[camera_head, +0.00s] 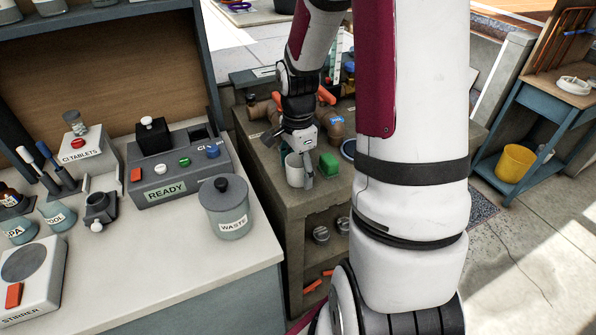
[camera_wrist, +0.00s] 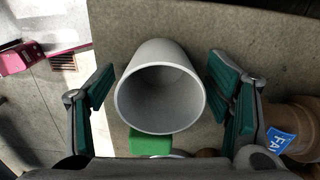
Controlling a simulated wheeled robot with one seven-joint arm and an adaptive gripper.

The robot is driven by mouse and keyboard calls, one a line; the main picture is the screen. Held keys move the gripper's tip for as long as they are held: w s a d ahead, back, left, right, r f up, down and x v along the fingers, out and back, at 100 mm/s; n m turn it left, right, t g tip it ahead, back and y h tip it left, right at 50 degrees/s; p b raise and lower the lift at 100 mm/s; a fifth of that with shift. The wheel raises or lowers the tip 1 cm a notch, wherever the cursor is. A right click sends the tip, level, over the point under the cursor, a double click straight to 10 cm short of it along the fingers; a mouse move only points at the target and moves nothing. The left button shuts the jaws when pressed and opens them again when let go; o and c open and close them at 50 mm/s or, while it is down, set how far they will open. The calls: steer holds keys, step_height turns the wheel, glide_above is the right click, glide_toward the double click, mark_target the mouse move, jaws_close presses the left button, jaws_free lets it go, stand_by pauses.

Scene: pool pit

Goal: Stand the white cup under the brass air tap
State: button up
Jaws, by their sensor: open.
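The white cup (camera_head: 295,170) stands upright on the brown bench top, near its front edge. In the wrist view the cup (camera_wrist: 160,88) is empty, its open mouth toward the camera. My gripper (camera_head: 300,172) is open at the cup, and in the wrist view my gripper (camera_wrist: 162,100) has one green-padded finger on each side of it, with gaps showing. A green block (camera_head: 328,164) is right beside the cup; it also shows in the wrist view (camera_wrist: 150,143). I cannot make out the brass air tap for certain; brass-brown pipe fittings (camera_head: 336,124) are behind the cup.
The brown bench (camera_head: 262,165) has pipework with orange handles behind my gripper. On the left, a white counter (camera_head: 165,265) holds a WASTE jar (camera_head: 226,212) and a READY box (camera_head: 180,170). A yellow bucket (camera_head: 514,163) is on a shelf at the right.

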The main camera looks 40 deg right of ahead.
steer(key=c, duration=1.1)
